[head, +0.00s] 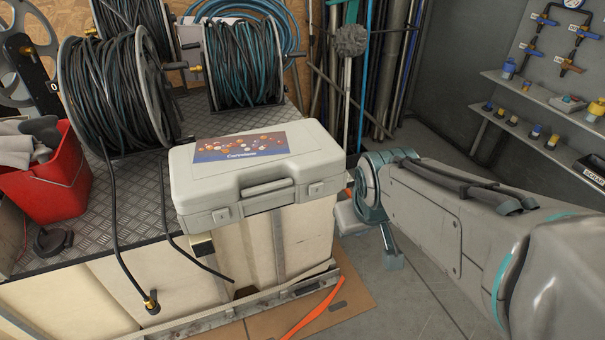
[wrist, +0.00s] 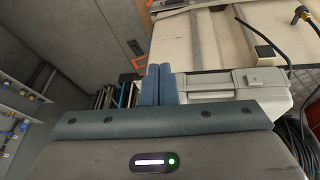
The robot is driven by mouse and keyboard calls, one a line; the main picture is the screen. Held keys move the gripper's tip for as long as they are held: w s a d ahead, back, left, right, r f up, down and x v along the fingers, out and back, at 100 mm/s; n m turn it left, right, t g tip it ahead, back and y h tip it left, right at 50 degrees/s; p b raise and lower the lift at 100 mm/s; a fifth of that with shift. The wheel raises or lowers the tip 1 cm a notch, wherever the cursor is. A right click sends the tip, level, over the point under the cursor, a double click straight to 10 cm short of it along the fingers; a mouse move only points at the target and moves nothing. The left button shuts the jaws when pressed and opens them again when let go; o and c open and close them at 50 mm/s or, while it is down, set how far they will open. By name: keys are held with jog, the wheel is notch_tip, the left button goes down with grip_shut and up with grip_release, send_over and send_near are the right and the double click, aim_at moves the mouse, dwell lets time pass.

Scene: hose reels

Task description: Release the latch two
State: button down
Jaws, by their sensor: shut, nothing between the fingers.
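A closed light-grey plastic case (head: 245,178) with a colourful label on its lid lies on the bench's front edge. Its front carries a handle, a left latch (head: 221,215) and a right latch (head: 316,189). Neither latch bears a visible number. The wrist view shows the left latch (wrist: 263,78) on the case front (wrist: 215,84). My gripper (wrist: 160,68) is shut, its two blue fingers together and empty, beside the case's right end. The fingers may hide the right latch in the wrist view; contact cannot be told.
Hose reels (head: 112,92) stand behind the case on the metal-topped bench (head: 130,190). A red bucket (head: 50,185) is at left. Loose hoses hang over the bench front. Poles lean at the back, and shelves (head: 545,100) line the right wall.

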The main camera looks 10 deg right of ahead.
jog(key=w+d+f+n+t+b, duration=0.2)
jog(key=w+f+n+t+b, duration=0.3)
jog(key=w, duration=0.4)
jog(key=w+d+f+n+t+b, duration=0.1)
jog(key=w+f+n+t+b, duration=0.1)
jog(key=w+f+n+b, duration=0.45)
jog(key=w+a+f+n+t+y+b, duration=0.1)
jog(key=w+a+f+n+y+b, duration=0.1)
jog(key=f+n+y+b, duration=0.3)
jog(key=w+a+f+n+t+y+b, duration=0.2)
jog(key=f+n+y+b, duration=0.3)
jog(key=b, duration=0.3)
jog(key=shift+w+a+f+n+y, duration=0.3)
jog(key=shift+w+a+f+n, duration=0.15)
jog(key=shift+w+a+n, duration=0.4)
jog(key=shift+w, duration=0.1)
